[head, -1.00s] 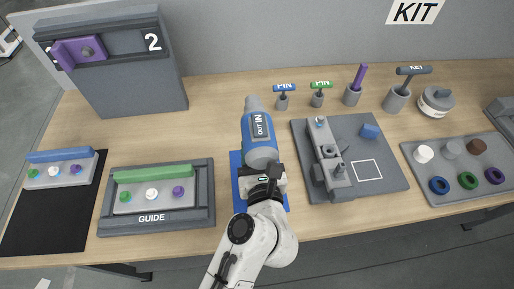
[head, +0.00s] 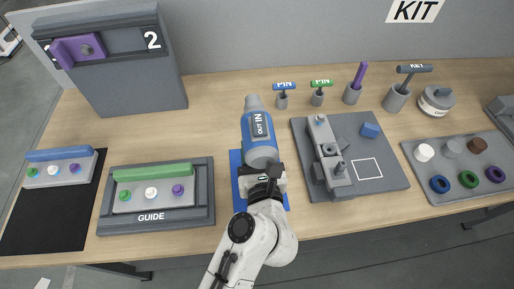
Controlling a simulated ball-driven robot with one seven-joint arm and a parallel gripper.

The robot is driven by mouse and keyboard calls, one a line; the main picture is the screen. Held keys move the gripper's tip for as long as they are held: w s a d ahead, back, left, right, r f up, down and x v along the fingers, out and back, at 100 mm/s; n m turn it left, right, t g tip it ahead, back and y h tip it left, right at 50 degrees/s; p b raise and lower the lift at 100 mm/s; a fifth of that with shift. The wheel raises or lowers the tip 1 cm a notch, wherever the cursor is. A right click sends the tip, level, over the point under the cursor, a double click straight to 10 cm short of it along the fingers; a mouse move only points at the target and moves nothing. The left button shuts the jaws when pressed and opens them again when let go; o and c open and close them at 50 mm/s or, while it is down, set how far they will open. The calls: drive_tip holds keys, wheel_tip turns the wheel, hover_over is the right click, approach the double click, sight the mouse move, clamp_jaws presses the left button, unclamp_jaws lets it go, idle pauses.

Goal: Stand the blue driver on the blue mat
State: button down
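The blue driver (head: 258,135) has a grey tip at its far end and a label reading "OUT IN". It is over the far part of the blue mat (head: 236,190), in the middle near the table's front edge. My gripper (head: 262,172) is at the driver's near end, and its dark fingers appear closed around that grey base. The fingertips are partly hidden by my wrist. I cannot tell whether the driver touches the mat. My arm hides the near middle of the mat.
A grey fixture board (head: 388,188) lies right of the mat, and a GUIDE tray (head: 207,212) lies left. The PIN tools, blue (head: 284,88) and green (head: 321,84), stand behind. A tray of rings and caps (head: 458,188) is at right. Bare wood lies left of the driver.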

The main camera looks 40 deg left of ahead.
drive_tip(key=shift+c, duration=2.2)
unclamp_jaws()
drive_tip(key=shift+f, duration=0.1)
drive_tip(key=shift+f, duration=0.15)
drive_tip(key=b+v, duration=0.3)
drive_tip(key=v, duration=0.7)
drive_tip(key=shift+s+d, duration=0.25)
drive_tip(key=shift+d, duration=0.05)
